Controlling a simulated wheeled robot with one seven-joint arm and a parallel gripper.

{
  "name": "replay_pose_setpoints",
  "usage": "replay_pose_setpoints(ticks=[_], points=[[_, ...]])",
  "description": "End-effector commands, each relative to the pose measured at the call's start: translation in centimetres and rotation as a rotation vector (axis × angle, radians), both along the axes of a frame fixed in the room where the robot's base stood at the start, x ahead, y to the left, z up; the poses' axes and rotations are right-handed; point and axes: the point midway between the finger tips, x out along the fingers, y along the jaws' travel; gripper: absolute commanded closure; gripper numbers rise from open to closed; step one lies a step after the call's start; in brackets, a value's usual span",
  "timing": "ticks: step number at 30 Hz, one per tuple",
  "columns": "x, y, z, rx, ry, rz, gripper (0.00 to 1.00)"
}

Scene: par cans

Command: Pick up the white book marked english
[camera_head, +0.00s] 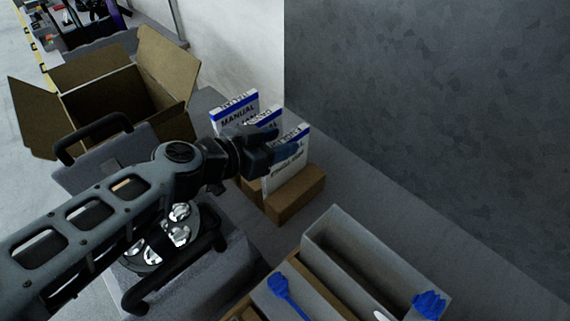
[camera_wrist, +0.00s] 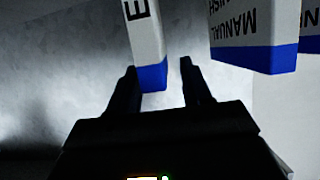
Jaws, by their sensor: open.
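Several white manuals with blue bands stand upright in a brown holder (camera_head: 298,195). The nearest white book (camera_head: 288,174) faces the head camera; its small lettering is too blurred to read for sure. My gripper (camera_head: 284,146) is at its upper part and hides some of it. In the wrist view, my open gripper (camera_wrist: 160,80) has one finger on each side of the blue end of a white book (camera_wrist: 146,38), which shows a letter E. Contact cannot be told. A second book (camera_wrist: 252,35), marked MANUAL and ending in NISH, is to its right.
The rear manual (camera_head: 236,112) stands behind my gripper; another book's edge (camera_wrist: 311,30) shows at far right. An open cardboard box (camera_head: 120,95) is at left. A grey bin (camera_head: 360,265) and blue brushes (camera_head: 290,295) are in front. A dark wall (camera_head: 430,90) rises at right.

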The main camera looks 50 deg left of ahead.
Motion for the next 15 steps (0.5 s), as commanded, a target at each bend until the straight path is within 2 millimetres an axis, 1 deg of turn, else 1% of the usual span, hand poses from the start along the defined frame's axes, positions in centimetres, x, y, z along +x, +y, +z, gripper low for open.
replay_pose_setpoints(ticks=[1, 3, 10, 15], points=[[0.47, 0.02, -0.13, 0.0, 0.0, -0.001, 0.51], [0.7, 0.11, -0.29, 0.0, 0.0, 0.001, 0.51], [0.77, 0.12, -0.35, 0.0, 0.0, 0.001, 0.51], [0.77, 0.11, -0.34, 0.0, 0.0, 0.0, 0.67]])
